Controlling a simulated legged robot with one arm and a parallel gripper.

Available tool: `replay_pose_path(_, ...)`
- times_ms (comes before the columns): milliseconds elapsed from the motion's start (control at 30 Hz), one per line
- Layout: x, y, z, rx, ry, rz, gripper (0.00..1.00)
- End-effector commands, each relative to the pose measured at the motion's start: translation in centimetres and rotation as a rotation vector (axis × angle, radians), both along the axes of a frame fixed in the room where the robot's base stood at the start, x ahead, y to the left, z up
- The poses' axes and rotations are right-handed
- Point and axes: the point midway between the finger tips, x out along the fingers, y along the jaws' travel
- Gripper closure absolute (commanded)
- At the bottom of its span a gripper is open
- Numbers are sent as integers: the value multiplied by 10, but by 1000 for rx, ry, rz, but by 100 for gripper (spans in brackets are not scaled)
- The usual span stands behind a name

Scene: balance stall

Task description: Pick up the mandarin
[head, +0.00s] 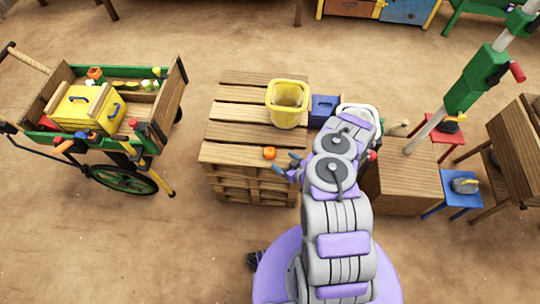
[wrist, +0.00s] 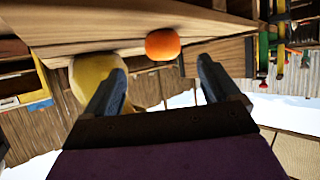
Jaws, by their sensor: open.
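The mandarin (head: 270,153) is a small orange fruit on the slatted wooden pallet stack (head: 225,133), close to its front edge in the head view. My gripper (head: 284,166) is just to the right of the mandarin and slightly nearer my body, open and empty. In the wrist view the mandarin (wrist: 163,44) shows beyond and between the two dark fingers of my gripper (wrist: 158,78), apart from both fingertips.
A yellow bucket (head: 287,103) stands on the pallet stack behind the mandarin, with a blue box (head: 323,108) to its right. A wooden crate (head: 405,190) stands right of my arm. A loaded cart (head: 100,120) is at left, with bare ground between.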

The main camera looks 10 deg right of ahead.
Motion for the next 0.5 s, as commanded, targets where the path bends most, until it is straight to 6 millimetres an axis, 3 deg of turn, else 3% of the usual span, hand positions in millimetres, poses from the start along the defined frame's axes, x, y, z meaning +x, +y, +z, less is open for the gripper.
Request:
replay_pose_path(200,30,17,-19,-1,0,5,11)
replay_pose_path(500,48,26,-25,-1,0,3,11)
